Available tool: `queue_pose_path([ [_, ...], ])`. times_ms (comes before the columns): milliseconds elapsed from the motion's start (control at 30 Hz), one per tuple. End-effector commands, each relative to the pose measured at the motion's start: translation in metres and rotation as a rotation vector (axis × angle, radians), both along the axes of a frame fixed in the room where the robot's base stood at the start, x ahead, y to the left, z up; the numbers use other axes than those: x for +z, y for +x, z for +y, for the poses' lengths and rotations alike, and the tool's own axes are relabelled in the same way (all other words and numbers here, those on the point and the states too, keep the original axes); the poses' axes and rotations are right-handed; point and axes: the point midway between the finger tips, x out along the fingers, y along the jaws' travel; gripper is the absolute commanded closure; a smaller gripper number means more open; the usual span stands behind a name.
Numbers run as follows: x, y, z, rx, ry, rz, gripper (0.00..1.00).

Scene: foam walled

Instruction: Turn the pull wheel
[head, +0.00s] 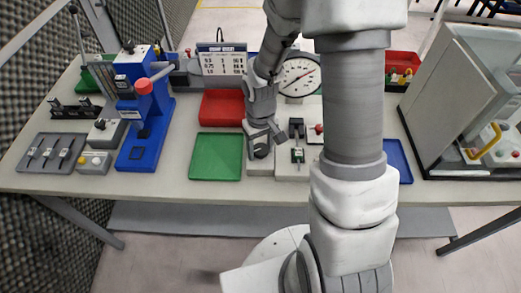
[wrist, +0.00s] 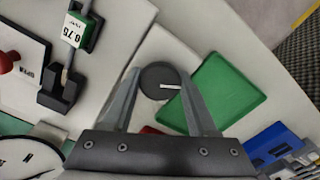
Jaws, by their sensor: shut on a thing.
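The pull wheel (wrist: 158,76) is a dark round knob with a white line on its top. It sits on a pale block on the table. My gripper (wrist: 162,88) has one finger on each side of the wheel and is shut on it. In the head view my gripper (head: 263,141) points down at the wheel (head: 261,152), which is partly hidden by the fingers. The white line points to the right in the wrist view.
A green tray (head: 216,157) lies left of the wheel, with a red tray (head: 221,107) behind it. A small fixture (head: 297,154) stands just right. A dial gauge (head: 299,77) is behind. A blue press (head: 145,120) stands left, a clear-walled cabinet (head: 460,100) right.

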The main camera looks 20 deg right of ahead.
Motion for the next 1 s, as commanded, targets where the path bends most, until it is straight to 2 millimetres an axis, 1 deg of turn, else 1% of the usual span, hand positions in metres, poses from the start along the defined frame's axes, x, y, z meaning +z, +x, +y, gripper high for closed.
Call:
queue_pose_path([
  [267,0.0002,0.0006,0.0002,-0.065,0.0,-0.001,0.97],
  [700,0.0005,0.0005,0.0001,-0.073,0.0,-0.001,0.97],
  [733,0.0005,0.0005,0.0001,-0.073,0.0,-0.001,0.36],
  [867,0.0004,0.0004,0.0001,-0.072,0.0,-0.001,0.13],
  [1000,0.0003,0.0002,0.0,-0.072,0.0,0.0,0.11],
])
